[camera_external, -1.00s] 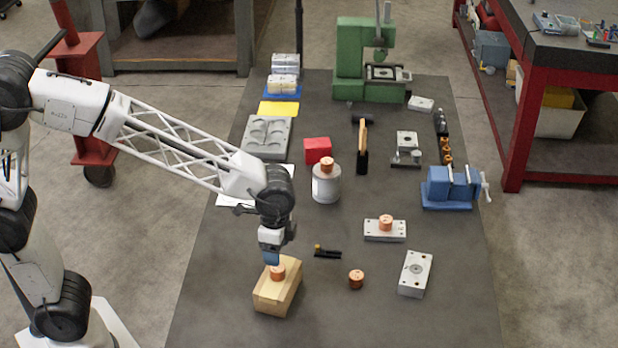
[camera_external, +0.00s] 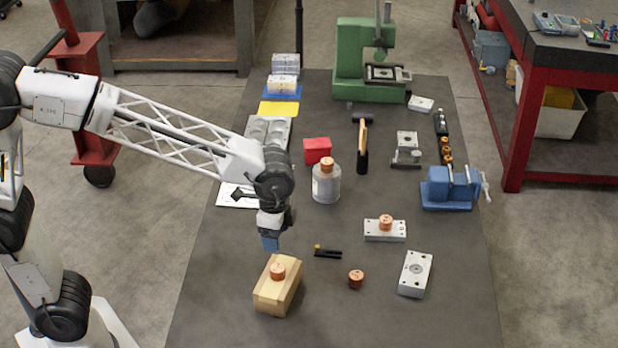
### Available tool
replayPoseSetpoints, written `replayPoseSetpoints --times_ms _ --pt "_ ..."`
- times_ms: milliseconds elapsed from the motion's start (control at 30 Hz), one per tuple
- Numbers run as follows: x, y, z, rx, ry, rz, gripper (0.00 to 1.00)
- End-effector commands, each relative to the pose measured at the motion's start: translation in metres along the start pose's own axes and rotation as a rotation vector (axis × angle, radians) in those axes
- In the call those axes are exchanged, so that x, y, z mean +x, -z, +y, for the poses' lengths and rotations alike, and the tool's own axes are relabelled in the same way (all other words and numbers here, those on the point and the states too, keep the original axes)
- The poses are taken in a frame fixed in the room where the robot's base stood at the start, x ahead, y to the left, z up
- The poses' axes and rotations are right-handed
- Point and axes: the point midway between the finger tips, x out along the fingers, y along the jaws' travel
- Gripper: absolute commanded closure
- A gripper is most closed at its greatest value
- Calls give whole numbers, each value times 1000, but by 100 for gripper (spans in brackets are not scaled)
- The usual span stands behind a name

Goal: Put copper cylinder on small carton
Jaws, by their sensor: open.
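A copper cylinder (camera_external: 278,271) stands upright on top of the small carton (camera_external: 277,292), a tan box near the front of the dark table. My gripper (camera_external: 270,243) is above and behind the carton, apart from the cylinder, open and with nothing seen in it. Other copper cylinders are in view: one on the table (camera_external: 356,279), one on a metal plate (camera_external: 385,223), and one on top of a grey canister (camera_external: 327,164).
A second metal plate (camera_external: 415,274) lies at the right with no cylinder on it. A small black tool (camera_external: 327,253) lies behind the carton. A red box (camera_external: 317,150), a hammer (camera_external: 362,148), a blue vise (camera_external: 447,188) and a green press (camera_external: 368,60) stand farther back.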

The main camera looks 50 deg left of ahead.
Motion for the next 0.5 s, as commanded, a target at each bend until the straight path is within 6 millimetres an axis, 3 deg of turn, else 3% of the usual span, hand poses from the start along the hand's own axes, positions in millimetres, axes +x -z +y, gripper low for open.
replayPoseSetpoints --times_ms 267,367,500 --pt "-3 -11 -4 -24 2 6 33" --pt "-7 -26 -10 -61 6 14 33" --pt "-16 -62 -21 -142 14 33 33"
